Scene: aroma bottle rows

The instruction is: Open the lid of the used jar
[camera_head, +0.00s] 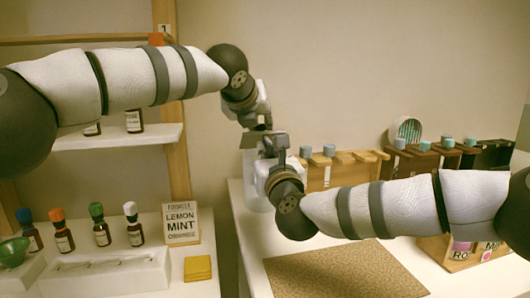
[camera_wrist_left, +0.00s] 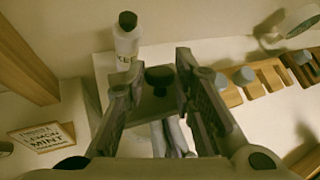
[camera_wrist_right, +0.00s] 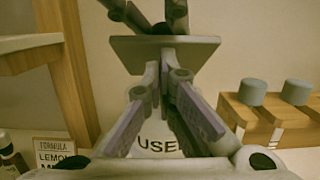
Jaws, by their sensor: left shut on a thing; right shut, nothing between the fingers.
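The used jar (camera_wrist_right: 158,146) is white, with part of the word USED showing below my right fingers in the right wrist view. Its lid, a flat grey plate (camera_wrist_right: 163,52) with a dark knob (camera_wrist_left: 159,76), is held level above it. My left gripper (camera_head: 260,127) is shut on the knob from above; its fingers (camera_wrist_left: 156,85) stand either side of it. My right gripper (camera_wrist_right: 166,75) is shut and empty, just under the lid and in front of the jar. The fingers hide the jar's rim, so I cannot tell whether the lid touches it.
A white bottle (camera_wrist_left: 127,40) with a black cap stands behind the lid. Wooden racks with grey pegs (camera_head: 345,160) stand at the right. Dropper bottles (camera_head: 102,229) and a LEMON MINT card (camera_head: 181,223) are at the left. A brown mat (camera_head: 345,272) lies clear in front.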

